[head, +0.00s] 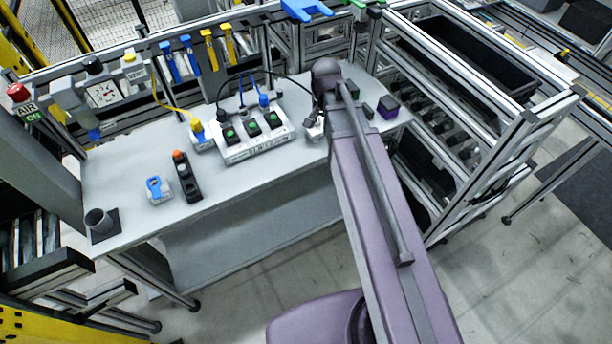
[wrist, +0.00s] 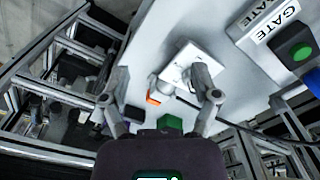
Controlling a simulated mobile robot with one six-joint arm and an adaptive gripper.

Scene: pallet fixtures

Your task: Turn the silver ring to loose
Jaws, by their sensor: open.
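In the wrist view, a small pale silver round part (wrist: 166,84), which looks like the ring, sits on a white plate (wrist: 192,62). An orange piece (wrist: 153,99) is beside it. My gripper (wrist: 161,82) is open, with one finger on each side of the round part. I cannot tell whether either finger touches it. The right finger overlaps the white plate in the picture. In the head view, a bit of the white fixture (head: 315,131) shows beside my arm, which hides the ring and most of my gripper.
A panel with several green buttons (head: 252,138) stands left of my arm on the grey table (head: 120,180). Dark blocks and a purple block (head: 387,107) are to the right. A black handheld tool (head: 186,177) and a blue-topped piece (head: 157,189) lie further left. Cables run behind the panel.

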